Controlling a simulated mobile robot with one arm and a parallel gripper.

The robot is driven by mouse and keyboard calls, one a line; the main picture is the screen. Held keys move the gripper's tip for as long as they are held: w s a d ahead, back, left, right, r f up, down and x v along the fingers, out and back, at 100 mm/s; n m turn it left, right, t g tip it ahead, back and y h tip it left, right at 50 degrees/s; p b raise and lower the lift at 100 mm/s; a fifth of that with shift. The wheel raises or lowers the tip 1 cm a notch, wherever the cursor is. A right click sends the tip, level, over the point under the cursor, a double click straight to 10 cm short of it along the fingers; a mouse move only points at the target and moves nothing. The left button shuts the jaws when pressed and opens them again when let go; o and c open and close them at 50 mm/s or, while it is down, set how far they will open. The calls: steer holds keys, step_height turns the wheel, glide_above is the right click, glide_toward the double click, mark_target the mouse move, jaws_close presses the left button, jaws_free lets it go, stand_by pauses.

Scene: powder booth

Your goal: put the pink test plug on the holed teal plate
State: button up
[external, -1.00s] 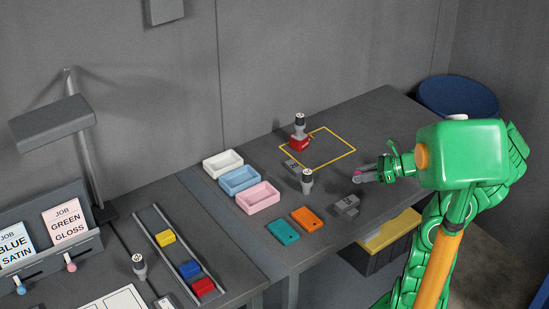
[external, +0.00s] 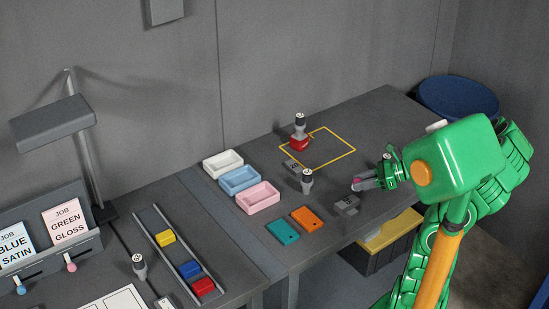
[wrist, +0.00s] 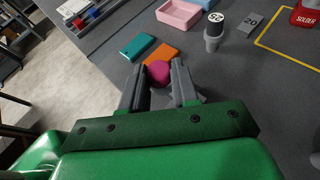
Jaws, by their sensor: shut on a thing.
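The pink test plug (wrist: 159,71) is between the fingertips of my gripper (wrist: 157,82) in the wrist view. My gripper is shut on it, and the plug's round pink end shows. In the external view my gripper (external: 366,184) is over the right part of the bench, with a bit of pink at its tips. The holed teal plate (external: 283,231) lies flat on the bench, left of my gripper and beside an orange plate (external: 306,218). In the wrist view the teal plate (wrist: 137,46) lies beyond the fingers to the upper left, apart from the plug.
A grey block (external: 346,205) sits near the bench edge, just below my gripper in the external view. A dark-topped cylinder (external: 307,181) stands behind the plates. White (external: 223,163), blue (external: 239,179) and pink (external: 258,196) trays line the left. A yellow outline (external: 345,139) marks the back.

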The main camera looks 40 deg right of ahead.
steer(key=s+a+r+n+g+y, duration=0.15)
steer(key=a+n+g, duration=0.3)
steer(key=a, duration=0.55)
steer(key=s+a+n+g+y, duration=0.25)
steer(key=a+n+g, duration=0.2)
steer(key=a, duration=0.45)
glide_above(287, 227)
steer(key=s, duration=0.2)
steer(key=shift+m+h, duration=0.3)
steer(key=shift+h, duration=0.1)
step_height(287, 227, down, 8)
steer(key=shift+d+r, duration=0.15)
steer(key=shift+r, duration=0.05)
steer(key=shift+w+f, duration=0.45)
steer(key=shift+f, duration=0.05)
steer(key=shift+w+a+f, duration=0.2)
steer(key=shift+w+f, duration=0.2)
steer(key=shift+f, duration=1.65)
steer(key=shift+f, duration=0.1)
